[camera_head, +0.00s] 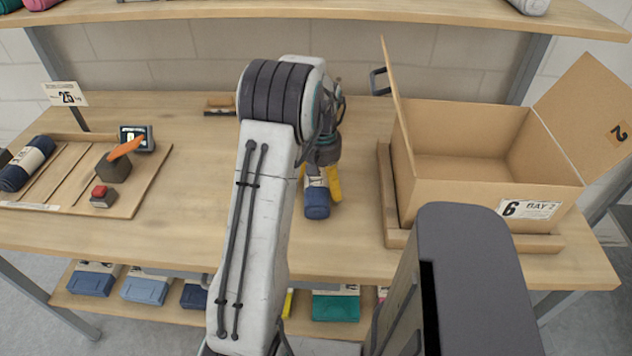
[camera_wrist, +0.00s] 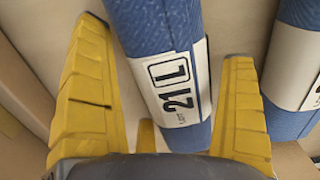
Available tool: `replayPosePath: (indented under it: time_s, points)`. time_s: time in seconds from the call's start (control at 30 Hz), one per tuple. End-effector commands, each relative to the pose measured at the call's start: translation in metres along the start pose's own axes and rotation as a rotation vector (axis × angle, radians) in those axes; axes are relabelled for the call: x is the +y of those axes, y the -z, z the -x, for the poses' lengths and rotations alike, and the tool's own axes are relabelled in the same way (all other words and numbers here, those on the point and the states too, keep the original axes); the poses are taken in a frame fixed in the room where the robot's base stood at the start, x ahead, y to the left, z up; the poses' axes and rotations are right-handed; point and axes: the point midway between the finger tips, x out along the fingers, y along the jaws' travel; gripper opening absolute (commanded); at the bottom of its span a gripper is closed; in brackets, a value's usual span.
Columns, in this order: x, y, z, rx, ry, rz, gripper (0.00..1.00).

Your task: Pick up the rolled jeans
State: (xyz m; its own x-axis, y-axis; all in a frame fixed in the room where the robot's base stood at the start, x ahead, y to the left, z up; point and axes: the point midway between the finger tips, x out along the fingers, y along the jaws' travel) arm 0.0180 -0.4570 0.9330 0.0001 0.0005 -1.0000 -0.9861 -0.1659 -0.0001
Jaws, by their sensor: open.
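A blue rolled pair of jeans (camera_head: 317,206) with a pale label band lies on the table in front of my arm. In the wrist view, a blue roll (camera_wrist: 155,28) with a white "21 L" label lies between the yellow fingers of my gripper (camera_wrist: 164,42). The fingers are spread, with a gap showing on both sides of the roll. In the head view, my gripper (camera_head: 320,184) is right at the roll, partly hidden by my arm. A second blue labelled roll (camera_wrist: 300,40) lies to the right, outside the right finger.
An open cardboard box (camera_head: 480,190) marked 6 stands on the right. On the left, a wooden board (camera_head: 65,175) holds a dark blue roll (camera_head: 27,163) and a small device with a red button (camera_head: 103,195). Folded goods lie on the lower shelf (camera_head: 160,308). The table's front middle is clear.

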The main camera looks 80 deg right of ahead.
Motion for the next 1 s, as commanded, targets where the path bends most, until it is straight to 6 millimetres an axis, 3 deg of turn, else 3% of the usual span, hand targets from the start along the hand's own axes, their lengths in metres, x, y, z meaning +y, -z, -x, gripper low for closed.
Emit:
replayPosePath:
  time_s: [0.1,0.73,1.0]
  points:
    - [0.0000,0.0000,0.0001,0.000,0.000,0.000,1.00]
    - [0.0001,0.0002,0.0007,0.001,0.000,0.000,0.44]
    - [0.0002,0.0007,0.0020,0.003,-0.001,0.000,0.43]
